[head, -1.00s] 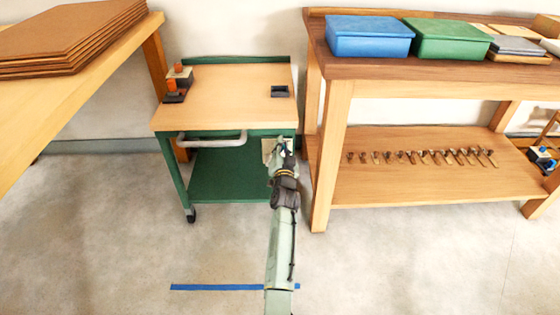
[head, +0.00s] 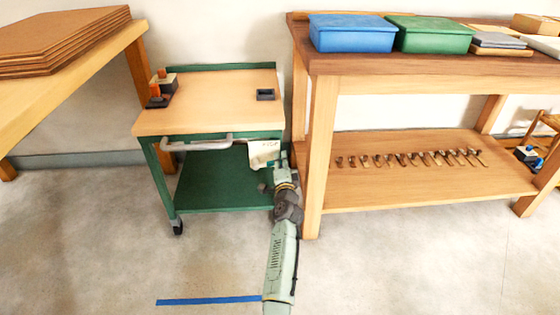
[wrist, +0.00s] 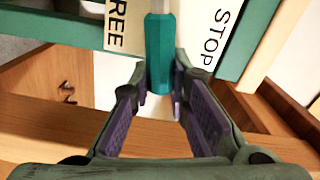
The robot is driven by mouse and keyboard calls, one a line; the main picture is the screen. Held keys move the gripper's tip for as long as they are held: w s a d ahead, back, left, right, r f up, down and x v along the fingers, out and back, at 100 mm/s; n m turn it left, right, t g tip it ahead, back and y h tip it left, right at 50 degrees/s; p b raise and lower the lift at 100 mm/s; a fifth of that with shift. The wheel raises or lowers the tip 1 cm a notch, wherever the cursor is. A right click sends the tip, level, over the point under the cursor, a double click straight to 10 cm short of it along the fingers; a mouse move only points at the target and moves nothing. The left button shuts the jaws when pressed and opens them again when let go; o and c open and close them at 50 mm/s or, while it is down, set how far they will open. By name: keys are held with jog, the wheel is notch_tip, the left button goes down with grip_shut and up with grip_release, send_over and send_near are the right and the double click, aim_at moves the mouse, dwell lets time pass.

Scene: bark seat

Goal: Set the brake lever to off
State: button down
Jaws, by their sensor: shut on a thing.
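The brake lever (wrist: 159,55) is a teal handle in the wrist view, standing between a label reading FREE on its left and one reading STOP on its right. My gripper (wrist: 160,97) is shut on the handle's lower end, a finger on each side. In the head view my gripper (head: 282,168) is at the front right of the green cart (head: 212,139), beside the white label plate (head: 263,154). The lever itself is hard to make out there.
A wooden workbench (head: 318,150) with a blue box (head: 352,38) and a green box (head: 432,39) stands close to the cart's right. Another table (head: 75,68) is at the left. The floor in front is open, with blue tape (head: 205,300).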

jog(key=shift+f+m, duration=0.2)
jog(key=shift+m, duration=0.1)
dwell(0.4)
jog(key=c, duration=1.5)
grip_release()
notch_tip(320, 180, up, 10)
jog(key=shift+f, duration=0.1)
jog(key=shift+c, duration=0.5)
